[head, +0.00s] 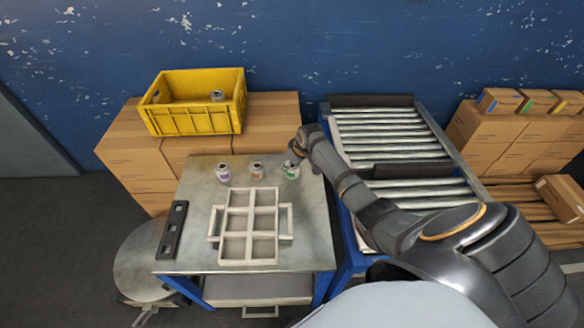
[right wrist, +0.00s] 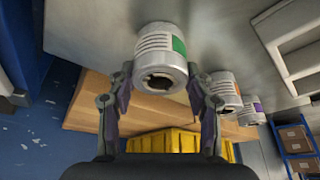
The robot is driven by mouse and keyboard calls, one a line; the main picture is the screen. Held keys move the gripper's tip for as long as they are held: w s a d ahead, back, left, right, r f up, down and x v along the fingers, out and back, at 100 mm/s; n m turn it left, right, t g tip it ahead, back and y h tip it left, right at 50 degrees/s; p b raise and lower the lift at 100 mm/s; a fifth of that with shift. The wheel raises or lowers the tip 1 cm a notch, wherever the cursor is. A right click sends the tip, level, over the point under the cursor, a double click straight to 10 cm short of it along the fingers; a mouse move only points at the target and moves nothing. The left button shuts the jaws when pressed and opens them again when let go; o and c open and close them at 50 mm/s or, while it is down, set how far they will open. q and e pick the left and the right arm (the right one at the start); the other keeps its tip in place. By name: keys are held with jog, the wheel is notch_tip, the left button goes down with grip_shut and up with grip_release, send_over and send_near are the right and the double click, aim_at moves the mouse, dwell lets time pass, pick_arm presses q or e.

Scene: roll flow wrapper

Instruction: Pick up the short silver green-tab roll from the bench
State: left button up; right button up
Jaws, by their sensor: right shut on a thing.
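The short silver green-tab roll (head: 291,173) stands at the back right of the metal bench (head: 306,215). In the right wrist view the green-tab roll (right wrist: 160,48) shows its end with a dark core and the green tab on its side. My right gripper (head: 297,157) is at the roll, its fingers partly hidden by my wrist in the head view. In the right wrist view the gripper (right wrist: 160,78) has one finger on each side of the roll and is shut on it. I cannot tell whether the roll is off the bench. My left gripper is not in view.
An orange-tab roll (head: 257,171) and a purple-tab roll (head: 223,173) stand to the left. A pale compartment tray (head: 237,222) lies in front, a dark slotted bar (head: 173,228) at left. A yellow crate (head: 193,122) on cartons is behind; a roller conveyor (head: 380,130) is right.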

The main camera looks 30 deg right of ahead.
notch_tip(320, 180, up, 3)
jog(key=s+d+r+p, duration=0.3)
jog(key=s+d+r, duration=0.3)
jog(key=s+r, duration=0.4)
jog(key=s, duration=0.2)
jog(key=shift+s, duration=0.35)
